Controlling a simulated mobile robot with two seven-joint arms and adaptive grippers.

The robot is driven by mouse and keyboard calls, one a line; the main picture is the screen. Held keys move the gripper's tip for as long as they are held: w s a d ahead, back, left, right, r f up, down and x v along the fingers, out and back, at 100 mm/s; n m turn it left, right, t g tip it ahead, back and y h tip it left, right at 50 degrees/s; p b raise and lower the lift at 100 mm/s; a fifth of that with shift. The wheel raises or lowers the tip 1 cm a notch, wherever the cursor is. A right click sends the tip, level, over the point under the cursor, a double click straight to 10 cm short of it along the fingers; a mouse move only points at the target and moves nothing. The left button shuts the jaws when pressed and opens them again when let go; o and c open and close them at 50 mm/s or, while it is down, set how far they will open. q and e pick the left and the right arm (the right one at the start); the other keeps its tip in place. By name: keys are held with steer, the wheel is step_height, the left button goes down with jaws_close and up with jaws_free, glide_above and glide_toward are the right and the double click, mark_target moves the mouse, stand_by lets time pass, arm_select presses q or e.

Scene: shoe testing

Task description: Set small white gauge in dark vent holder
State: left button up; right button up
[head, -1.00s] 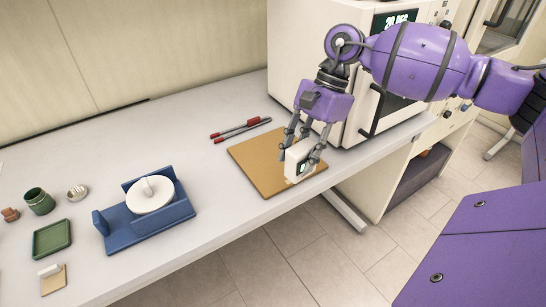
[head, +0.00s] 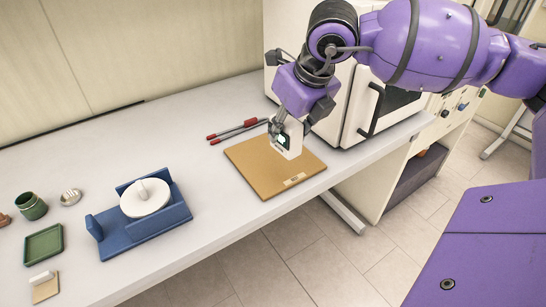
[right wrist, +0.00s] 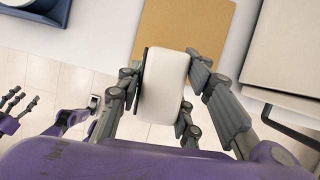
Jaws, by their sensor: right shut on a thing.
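The small white gauge (head: 285,138), a rounded block with a small greenish display, is in my right gripper (head: 280,132). The gripper is shut on it, and it is held upright over the far part of the tan board. In the right wrist view the white back of the gauge (right wrist: 166,82) shows between the fingers (right wrist: 160,95). I cannot make out a dark vent holder in either view. My left gripper (right wrist: 14,106) shows small at the left of the right wrist view, its fingers spread and empty; it is outside the head view.
The tan board (head: 255,170) has a pale label (head: 294,180) near its front corner. A white oven (head: 352,110) stands to the right. A blue stand with a white disc (head: 150,235), a green tray (head: 43,244) and a green cup (head: 32,206) are left.

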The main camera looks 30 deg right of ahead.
steer(key=shift+m, duration=0.3)
steer(key=shift+w+d+f, duration=0.1)
steer(key=shift+w, duration=0.15)
steer(key=w+d+f, duration=0.3)
steer(key=w, duration=0.4)
glide_above(274, 159)
steer(key=d, duration=0.3)
step_height(274, 159, down, 6)
steer(key=shift+w+d+f+p, duration=0.1)
steer(key=shift+w+f+p, duration=0.4)
steer(key=shift+w, duration=0.25)
step_height(274, 159, down, 2)
steer(key=shift+s+f, duration=0.1)
steer(key=shift+f, duration=0.35)
